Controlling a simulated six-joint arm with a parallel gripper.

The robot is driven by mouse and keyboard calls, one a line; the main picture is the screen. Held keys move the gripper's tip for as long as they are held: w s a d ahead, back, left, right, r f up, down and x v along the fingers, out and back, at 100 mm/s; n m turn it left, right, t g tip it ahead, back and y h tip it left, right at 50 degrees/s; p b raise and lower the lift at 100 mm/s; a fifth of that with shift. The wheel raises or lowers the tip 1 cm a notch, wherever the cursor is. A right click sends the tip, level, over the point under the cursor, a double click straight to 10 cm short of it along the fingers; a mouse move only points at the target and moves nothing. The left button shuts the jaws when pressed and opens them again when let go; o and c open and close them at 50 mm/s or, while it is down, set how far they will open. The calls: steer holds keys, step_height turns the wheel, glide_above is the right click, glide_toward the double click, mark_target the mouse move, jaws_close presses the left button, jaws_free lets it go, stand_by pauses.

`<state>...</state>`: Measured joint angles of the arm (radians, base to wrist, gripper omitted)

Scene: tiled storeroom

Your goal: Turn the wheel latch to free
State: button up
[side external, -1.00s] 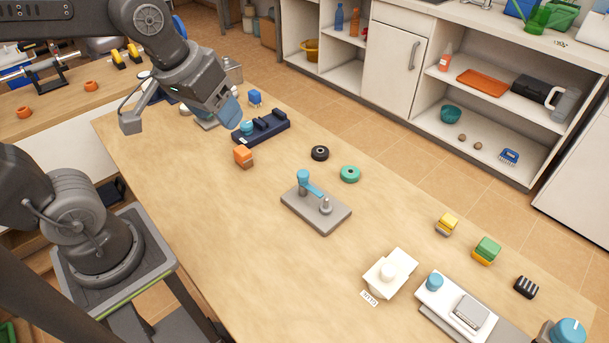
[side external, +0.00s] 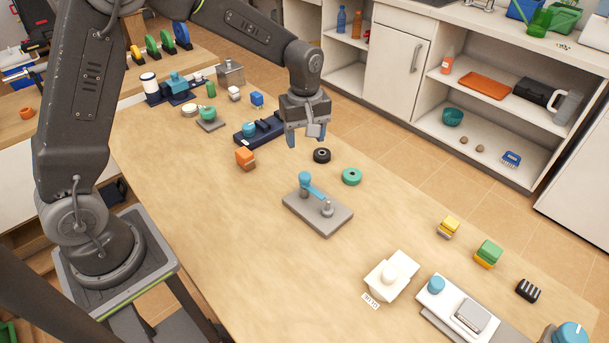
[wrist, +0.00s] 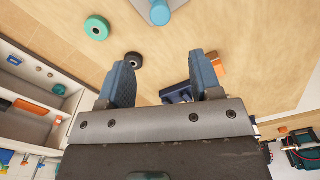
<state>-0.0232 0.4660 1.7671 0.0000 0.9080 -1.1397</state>
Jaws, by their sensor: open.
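The latch is a blue arm (side external: 313,190) on a flat grey base plate (side external: 317,226) near the middle of the bench. Its raised blue end stands at the far left of the plate, and the arm points toward a short grey post (side external: 327,208) at the near right. I cannot tell whether the arm touches the post. My gripper (side external: 306,136) is open and empty, pointing down above the bench behind the latch, apart from it. In the wrist view, the blue latch part (wrist: 160,13) shows at the top edge, beyond my open fingers (wrist: 160,65).
A black ring (side external: 322,155) and a teal ring (side external: 352,176) lie behind the latch. A navy stand (side external: 262,132) and an orange block (side external: 245,158) are to the left. A white device (side external: 388,277) stands at the near right. Bare bench surrounds the plate.

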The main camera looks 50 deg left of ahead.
mark_target(305, 174)
step_height(305, 174, down, 13)
steer(key=shift+r, duration=0.15)
stand_by(0.4)
steer(key=c, duration=0.9)
